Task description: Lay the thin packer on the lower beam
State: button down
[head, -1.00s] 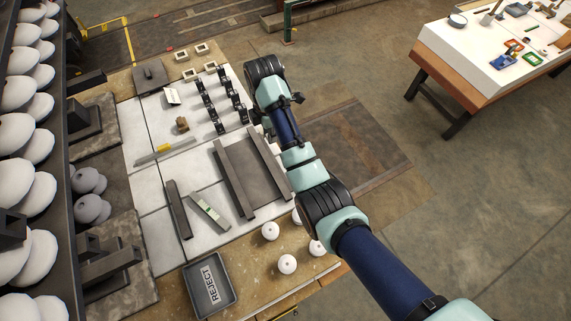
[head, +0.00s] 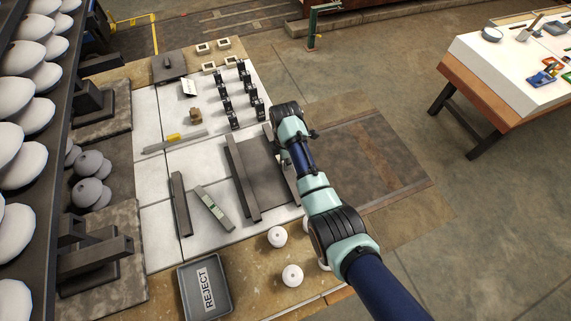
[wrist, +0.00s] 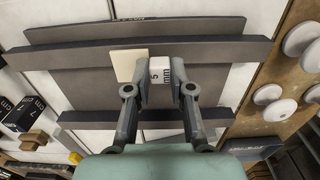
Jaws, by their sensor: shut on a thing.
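My gripper (wrist: 161,95) is shut on a white block marked "5 mm", the packer (wrist: 160,72), in the wrist view. A cream plate (wrist: 128,65) shows just left of the fingers; I cannot tell if it is joined to the marked block. Behind them runs a long grey beam (wrist: 225,52), and a second long beam (wrist: 95,119) lies nearer the wrist. The two beams lie along the dark plate in the head view, the left one (head: 243,178) clear and the right one (head: 270,143) partly behind my arm. Contact between packer and beam is unclear. My arm hides the gripper in the head view.
A short dark bar (head: 181,203) and a spirit level (head: 213,208) lie left of the beams. Black blocks (head: 250,92) stand beyond. Insulator stacks (head: 32,115) rise at left.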

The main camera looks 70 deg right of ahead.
notch_tip(320, 180, down, 2)
jog(key=shift+f, duration=0.15)
jog(key=c, duration=1)
grip_release()
notch_tip(320, 180, up, 12)
jog(key=p, duration=0.3)
jog(key=shift+r+p, duration=0.2)
jog(key=shift+p, duration=0.1)
